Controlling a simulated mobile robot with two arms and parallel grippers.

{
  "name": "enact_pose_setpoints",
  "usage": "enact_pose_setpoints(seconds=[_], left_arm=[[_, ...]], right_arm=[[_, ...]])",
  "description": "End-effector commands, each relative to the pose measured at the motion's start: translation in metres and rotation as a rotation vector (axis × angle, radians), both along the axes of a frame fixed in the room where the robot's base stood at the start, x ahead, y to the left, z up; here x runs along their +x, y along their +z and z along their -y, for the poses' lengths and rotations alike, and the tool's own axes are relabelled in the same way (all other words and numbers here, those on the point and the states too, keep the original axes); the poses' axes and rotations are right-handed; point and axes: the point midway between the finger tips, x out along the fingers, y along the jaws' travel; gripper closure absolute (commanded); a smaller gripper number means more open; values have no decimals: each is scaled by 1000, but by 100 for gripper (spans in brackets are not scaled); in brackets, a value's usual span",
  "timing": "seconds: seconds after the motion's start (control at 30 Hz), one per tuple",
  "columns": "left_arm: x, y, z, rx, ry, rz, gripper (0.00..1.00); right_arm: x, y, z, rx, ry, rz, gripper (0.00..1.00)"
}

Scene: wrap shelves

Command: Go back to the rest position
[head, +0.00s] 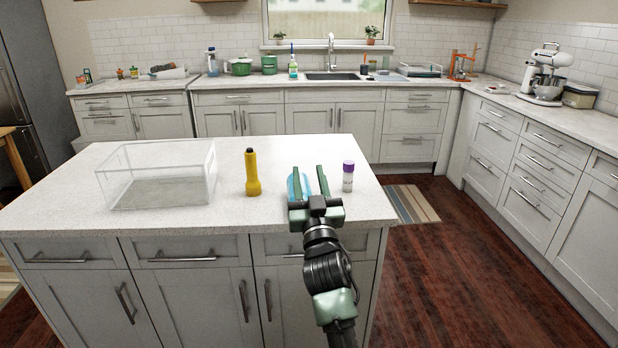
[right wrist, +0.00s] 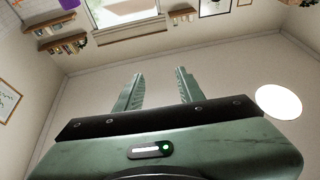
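My right gripper (head: 309,186) reaches over the front right part of the white kitchen island (head: 130,217). Its two green fingers are spread apart. In the right wrist view the fingers of my right gripper (right wrist: 160,90) also stand apart with nothing between them. A blue object (head: 304,185) shows behind the fingers in the head view, mostly hidden by the gripper. My left gripper is in neither view.
A clear open box (head: 113,185) stands on the island's left part. Wooden floor (head: 440,260) is free to the right.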

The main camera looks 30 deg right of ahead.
Motion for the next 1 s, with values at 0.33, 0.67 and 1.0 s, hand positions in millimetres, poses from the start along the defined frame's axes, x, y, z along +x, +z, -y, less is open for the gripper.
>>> enact_pose_setpoints(seconds=[0.33, 0.67, 1.0], left_arm=[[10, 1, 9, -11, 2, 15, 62], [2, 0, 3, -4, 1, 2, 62], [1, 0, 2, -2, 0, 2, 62]], right_arm=[[0, 1, 0, 0, 0, 1, 62], [-21, -65, -7, 59, -4, -208, 62], [-155, -259, -88, 187, 140, -974, 62]])
